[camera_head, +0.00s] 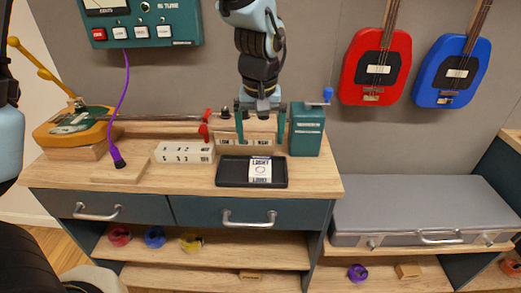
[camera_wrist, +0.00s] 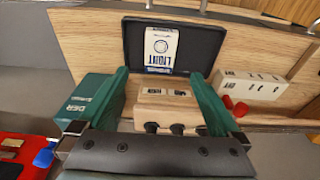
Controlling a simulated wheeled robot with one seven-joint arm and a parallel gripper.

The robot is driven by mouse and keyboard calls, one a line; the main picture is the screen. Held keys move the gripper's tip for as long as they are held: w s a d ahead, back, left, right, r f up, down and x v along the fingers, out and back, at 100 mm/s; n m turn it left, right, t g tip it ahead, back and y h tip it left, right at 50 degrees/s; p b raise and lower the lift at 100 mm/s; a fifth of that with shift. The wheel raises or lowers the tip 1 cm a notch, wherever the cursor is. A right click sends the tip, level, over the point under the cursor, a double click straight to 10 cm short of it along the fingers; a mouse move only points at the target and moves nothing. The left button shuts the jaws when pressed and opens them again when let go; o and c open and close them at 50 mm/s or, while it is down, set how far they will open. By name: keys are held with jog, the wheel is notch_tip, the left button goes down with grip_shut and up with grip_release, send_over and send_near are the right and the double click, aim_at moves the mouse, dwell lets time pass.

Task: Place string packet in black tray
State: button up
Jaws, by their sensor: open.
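The string packet, a white card with dark lettering (camera_head: 260,171), lies in the black tray (camera_head: 231,180) on the bench, right of the tray's middle. In the wrist view the packet (camera_wrist: 161,47) lies within the tray (camera_wrist: 205,47), beyond my fingertips. My gripper (camera_head: 260,141) is behind the tray in the head view, pointing down, with its teal fingers apart. In the wrist view my gripper (camera_wrist: 158,74) is open and apart from the packet. A light wooden box with labels and dark knobs (camera_wrist: 166,110) shows between the fingers; whether they touch it I cannot tell.
A teal box with a blue-knobbed crank (camera_head: 307,130) stands right of the gripper. A cream labelled block (camera_head: 184,152) is left of the tray. An orange instrument with a long neck (camera_head: 70,127) lies at left. A grey case (camera_head: 420,210) sits lower right. Guitars hang behind.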

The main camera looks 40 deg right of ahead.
jog(key=shift+r, duration=0.65)
jog(key=shift+a, duration=0.1)
jog(key=w+a+n, duration=0.2)
jog(key=w+a, duration=0.7)
jog(key=a, duration=0.2)
jog(key=w+a+n+y, duration=0.1)
jog(key=a+n, duration=0.3)
jog(key=a, duration=2.5)
jog(key=shift+w+f+n, duration=0.15)
jog(key=shift+f+n, duration=0.05)
jog(key=shift+n, duration=0.1)
